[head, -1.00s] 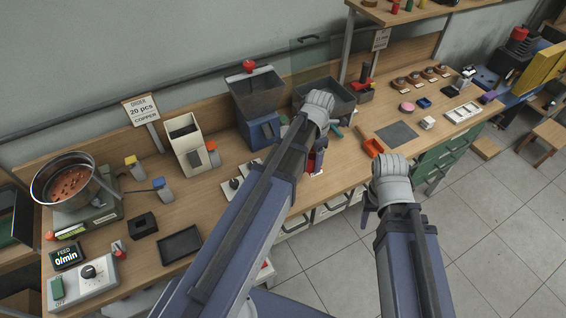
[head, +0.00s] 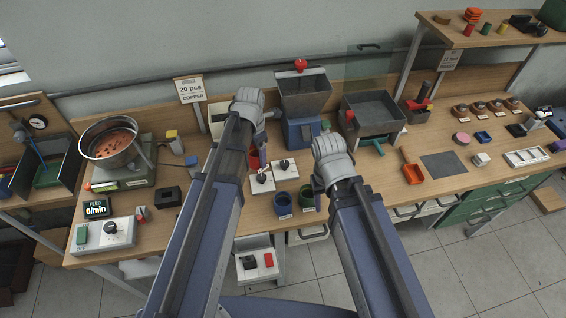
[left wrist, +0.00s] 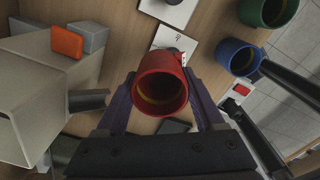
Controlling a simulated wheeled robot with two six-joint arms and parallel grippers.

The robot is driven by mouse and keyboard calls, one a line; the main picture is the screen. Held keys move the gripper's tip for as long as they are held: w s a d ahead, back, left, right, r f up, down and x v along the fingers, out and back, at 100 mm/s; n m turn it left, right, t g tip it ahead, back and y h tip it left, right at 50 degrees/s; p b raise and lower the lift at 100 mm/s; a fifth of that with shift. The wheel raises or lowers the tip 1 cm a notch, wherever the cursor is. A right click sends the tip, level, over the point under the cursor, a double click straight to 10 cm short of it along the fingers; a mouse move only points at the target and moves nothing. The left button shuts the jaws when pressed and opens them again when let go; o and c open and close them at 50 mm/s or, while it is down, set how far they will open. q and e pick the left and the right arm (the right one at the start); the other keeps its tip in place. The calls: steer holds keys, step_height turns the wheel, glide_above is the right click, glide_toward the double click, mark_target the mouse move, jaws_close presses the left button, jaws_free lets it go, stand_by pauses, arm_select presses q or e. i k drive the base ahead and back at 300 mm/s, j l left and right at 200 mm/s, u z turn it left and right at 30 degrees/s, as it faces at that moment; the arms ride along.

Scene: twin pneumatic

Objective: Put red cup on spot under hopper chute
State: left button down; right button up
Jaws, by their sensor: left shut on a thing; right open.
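The red cup (left wrist: 160,84) is in my left gripper (left wrist: 158,98), which is shut on it with a purple finger on each side. The cup's open mouth faces the left wrist camera. In the head view my left arm largely hides this gripper and the cup. A cream hopper (head: 217,113) shows partly behind my left arm. In the left wrist view its body (left wrist: 30,90) is at left, with a dark chute (left wrist: 88,100) pointing towards the cup, apart from it. The spot under the chute is not clear. My right gripper (head: 333,168) is open, its fingers mostly hidden by its wrist.
A blue cup (head: 281,205) and a green cup (head: 307,198) stand near the bench's front edge. A grey hopper (head: 304,92) on a blue base stands at the back. A copper-filled bowl (head: 110,140) is at left.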

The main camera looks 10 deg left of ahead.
mark_target(310, 168)
steer(key=i+l+u, duration=0.15)
steer(key=l+u, duration=0.2)
steer(key=l, duration=0.35)
steer(key=l+u, duration=0.35)
steer(key=l, duration=0.35)
steer(key=i+l, duration=0.1)
steer(key=l, duration=0.5)
